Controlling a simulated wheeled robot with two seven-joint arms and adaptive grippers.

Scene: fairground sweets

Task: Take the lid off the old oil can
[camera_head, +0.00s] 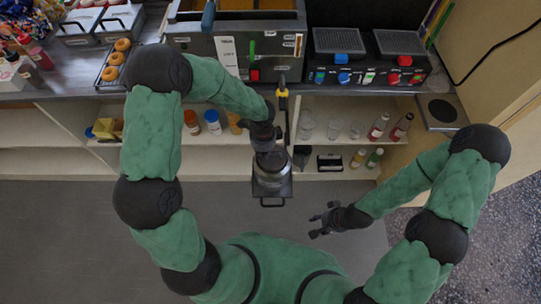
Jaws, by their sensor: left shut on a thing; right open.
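The old oil can (271,180) is a metallic, roughly round vessel near the middle of the head view, in front of the shelves. Its dark top, which looks like the lid (271,159), is partly hidden by my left gripper. My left gripper (267,146) reaches down from above and is shut on the lid at the can's top. I cannot tell whether the lid still touches the can. My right gripper (322,223) is open and empty, to the right of the can and nearer to me, clear of it.
The can stands over a dark square stand (286,191) with a front handle. Behind is a counter (75,65) with a fryer (240,45), a doughnut tray (115,63) and a two-plate cooker (368,60). Shelves below hold jars and bottles. The floor (80,230) at left is clear.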

